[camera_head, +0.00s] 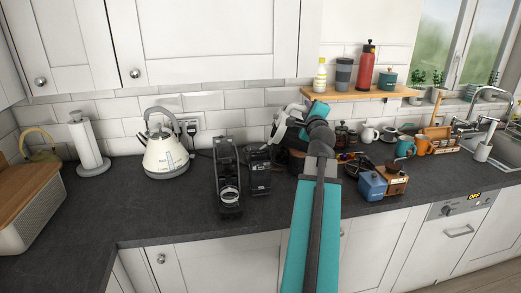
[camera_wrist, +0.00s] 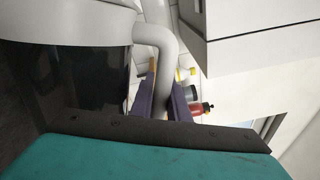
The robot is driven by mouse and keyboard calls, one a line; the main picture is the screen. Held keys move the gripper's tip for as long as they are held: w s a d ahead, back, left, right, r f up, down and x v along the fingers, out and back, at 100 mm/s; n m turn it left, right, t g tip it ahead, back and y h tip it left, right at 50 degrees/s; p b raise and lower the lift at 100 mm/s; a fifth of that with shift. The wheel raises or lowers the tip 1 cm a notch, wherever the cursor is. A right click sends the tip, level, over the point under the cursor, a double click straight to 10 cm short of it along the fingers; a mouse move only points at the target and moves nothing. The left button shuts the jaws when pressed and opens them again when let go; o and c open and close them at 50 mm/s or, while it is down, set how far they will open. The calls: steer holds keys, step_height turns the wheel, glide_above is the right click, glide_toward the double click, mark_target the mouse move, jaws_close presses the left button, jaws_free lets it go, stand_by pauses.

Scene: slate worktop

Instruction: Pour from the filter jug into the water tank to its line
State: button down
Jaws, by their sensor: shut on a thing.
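My gripper (camera_head: 298,121) is shut on the handle of the filter jug (camera_head: 279,127), which is held above the worktop. In the wrist view the purple fingers (camera_wrist: 161,100) close around the pale grey handle, and the jug (camera_wrist: 75,75) shows a dark see-through body under a pale rim. The jug's water level cannot be made out. A dark upright container, apparently the water tank (camera_head: 259,176), stands on the worktop below and left of the jug. Its line and contents are too small to read.
A black coffee machine (camera_head: 226,170) stands just left of the tank. A cream kettle (camera_head: 165,157) and paper roll (camera_head: 86,147) are further left. A blue box (camera_head: 372,186), mugs and a teapot crowd the right. A shelf (camera_head: 365,92) with bottles hangs above. The front-left worktop is clear.

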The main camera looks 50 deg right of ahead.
steer(key=shift+w+a+r+n+p, duration=0.2)
steer(key=shift+w+r+n+p, duration=0.1)
steer(key=shift+r+p, duration=0.15)
stand_by(1.1)
steer(key=f+m+b, duration=0.1)
steer(key=s+d+f+m+b, duration=0.1)
steer(key=f+b, duration=0.1)
steer(key=s+d+f+m+b, duration=0.1)
steer(key=shift+f, duration=0.4)
steer(key=shift+s+r+m, duration=0.1)
steer(key=shift+r+m, duration=0.05)
steer(key=shift+m, duration=0.15)
